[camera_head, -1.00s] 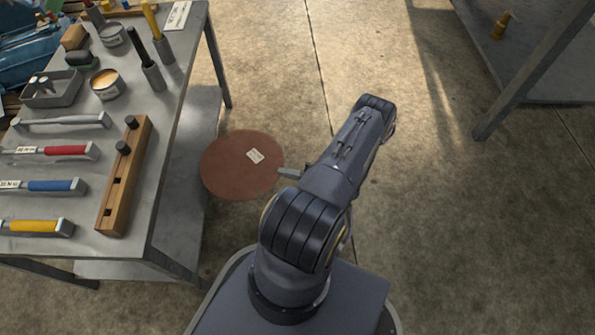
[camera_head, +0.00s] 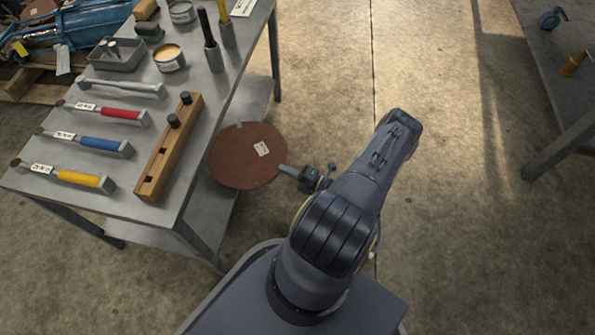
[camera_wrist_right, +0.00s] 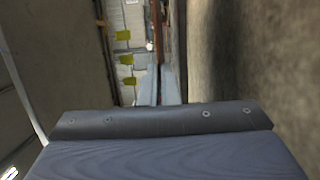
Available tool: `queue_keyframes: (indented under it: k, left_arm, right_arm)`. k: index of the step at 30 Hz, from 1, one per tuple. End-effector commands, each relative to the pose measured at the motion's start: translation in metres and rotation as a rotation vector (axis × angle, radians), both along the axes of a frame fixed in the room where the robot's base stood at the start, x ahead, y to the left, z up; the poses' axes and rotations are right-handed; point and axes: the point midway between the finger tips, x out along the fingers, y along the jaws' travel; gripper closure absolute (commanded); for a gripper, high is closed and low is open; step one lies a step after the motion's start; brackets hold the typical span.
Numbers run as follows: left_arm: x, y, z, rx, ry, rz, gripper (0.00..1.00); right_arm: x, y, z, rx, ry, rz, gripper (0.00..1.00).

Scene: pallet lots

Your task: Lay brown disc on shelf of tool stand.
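The brown disc (camera_head: 240,150), flat and round with a small pale label, is held out beside the tool stand (camera_head: 222,85). My right gripper (camera_head: 288,171) is shut on its right rim. In the right wrist view the disc (camera_wrist_right: 158,28) shows nearly edge-on, beyond the close-set fingers (camera_wrist_right: 161,88). The stand's lower grey shelf (camera_head: 262,97) shows past the tabletop's right edge. In the head view the disc overlaps the shelf's outer edge, and its left rim meets the tabletop edge. I cannot tell its height above the shelf. My left gripper is out of view.
The tabletop holds several hammers, including a red one (camera_head: 112,115), a wooden block with black pegs (camera_head: 168,150), a grey tray (camera_head: 118,55) and an open tin (camera_head: 169,58). Another table (camera_head: 565,100) stands at the right. The concrete floor between is clear.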

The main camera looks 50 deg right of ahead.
Motion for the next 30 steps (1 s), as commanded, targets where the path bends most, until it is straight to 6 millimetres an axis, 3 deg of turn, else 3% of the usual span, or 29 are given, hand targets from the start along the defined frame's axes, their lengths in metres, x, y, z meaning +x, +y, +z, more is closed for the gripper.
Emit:
queue_keyframes:
  k: [24,30]
  left_arm:
    - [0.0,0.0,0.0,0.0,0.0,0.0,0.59]
    - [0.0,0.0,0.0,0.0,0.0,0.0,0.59]
  right_arm:
    - [0.087,0.046,-0.008,-0.001,-0.002,0.002,1.0]
    - [0.096,0.05,-0.016,-0.001,-0.001,-0.001,1.0]
